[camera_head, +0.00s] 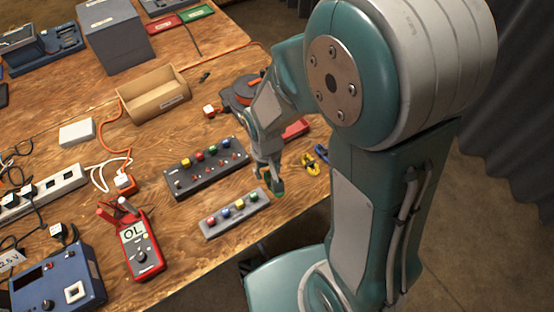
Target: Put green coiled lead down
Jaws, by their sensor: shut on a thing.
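My gripper (275,190) is above the table's near right edge, fingers pointing down. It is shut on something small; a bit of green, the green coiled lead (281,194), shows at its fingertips. Most of the lead is hidden by the fingers, and its coil shape cannot be made out. The gripper is just right of a small grey strip with coloured sockets (236,213) and a larger dark socket box (207,168). I cannot tell whether the lead touches anything.
A red multimeter (145,245) reads OL on the wooden table (190,265). An empty open cardboard bin (153,97) stands behind. A white power strip (42,192) and blue device (60,280) are left. Yellow and blue clips (313,160) lie near the right edge.

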